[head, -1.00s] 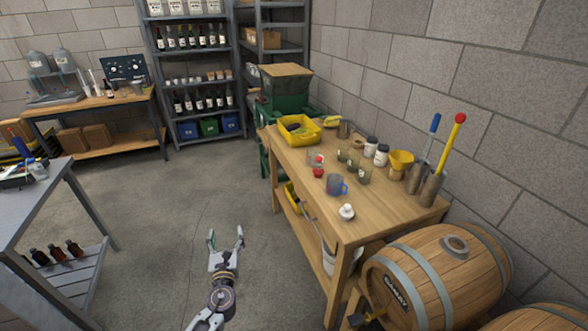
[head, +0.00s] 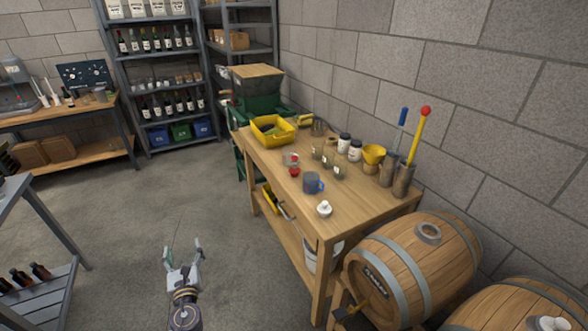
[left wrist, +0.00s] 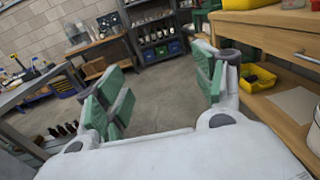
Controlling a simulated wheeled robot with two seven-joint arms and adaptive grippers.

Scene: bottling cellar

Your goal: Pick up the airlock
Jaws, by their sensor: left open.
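I cannot tell for sure which small item is the airlock. A clear piece with a red part (head: 290,159) and a small red piece (head: 293,171) stand on the wooden workbench (head: 275,178). A small white knobbed piece (head: 324,209) sits near the bench's front end, by a blue-handled cup (head: 312,183). My left gripper (head: 183,250) is open and empty, over the floor left of the bench and apart from everything on it. Its green-padded fingers are spread in the left wrist view (left wrist: 162,85). My right gripper is not in view.
A grey table (head: 25,200) stands left. The floor between is clear.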

